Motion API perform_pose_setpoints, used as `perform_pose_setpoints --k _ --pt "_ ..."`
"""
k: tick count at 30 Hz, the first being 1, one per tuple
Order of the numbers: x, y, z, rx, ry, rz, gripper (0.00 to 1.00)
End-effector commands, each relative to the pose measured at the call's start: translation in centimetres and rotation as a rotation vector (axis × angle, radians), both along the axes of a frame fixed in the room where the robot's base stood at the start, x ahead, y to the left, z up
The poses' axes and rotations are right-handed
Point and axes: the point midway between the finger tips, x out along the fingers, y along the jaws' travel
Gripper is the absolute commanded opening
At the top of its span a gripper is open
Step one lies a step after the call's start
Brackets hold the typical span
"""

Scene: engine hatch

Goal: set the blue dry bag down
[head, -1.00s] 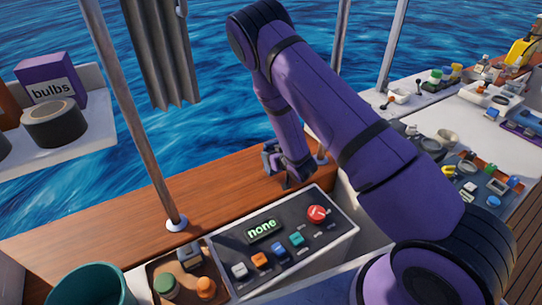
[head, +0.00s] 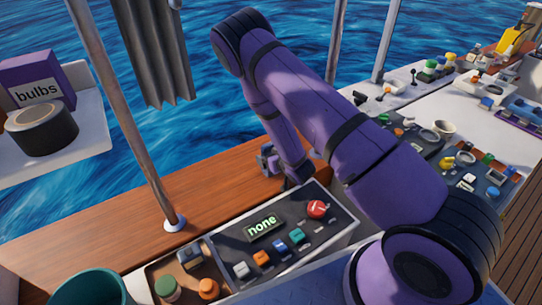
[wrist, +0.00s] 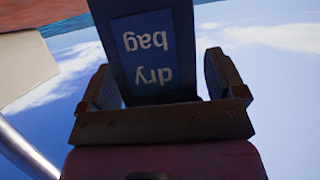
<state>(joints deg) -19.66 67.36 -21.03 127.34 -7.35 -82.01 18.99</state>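The blue dry bag (wrist: 150,55) fills the upper middle of the wrist view. It is dark, with a lighter blue label whose words "dry bag" read upside down in the picture. My gripper (wrist: 162,85) has one finger on each side of it and appears shut on the bag, with only a thin light strip along the right finger. The bag's far end runs out of the picture at the top. In the head view my gripper (head: 283,168) is low over the wooden ledge (head: 90,230), behind the console. I cannot make out the bag there.
A console (head: 285,240) with a "none" display and coloured switches is close to my gripper. A metal post (head: 130,120) stands to the left on the ledge. A teal cup (head: 92,288) is front left. Cluttered worktops (head: 465,130) lie to the right.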

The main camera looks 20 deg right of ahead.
Motion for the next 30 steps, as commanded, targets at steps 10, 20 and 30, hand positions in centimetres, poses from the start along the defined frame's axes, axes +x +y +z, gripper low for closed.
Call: perform_pose_setpoints --k 10,20,30 --pt "-1.9 -0.5 1.0 0.001 0.002 -0.003 0.89" --pt "-7.8 -1.6 3.5 0.001 0.002 -0.003 0.89" --pt "-10.8 -2.1 4.8 0.001 0.0 0.0 0.89"
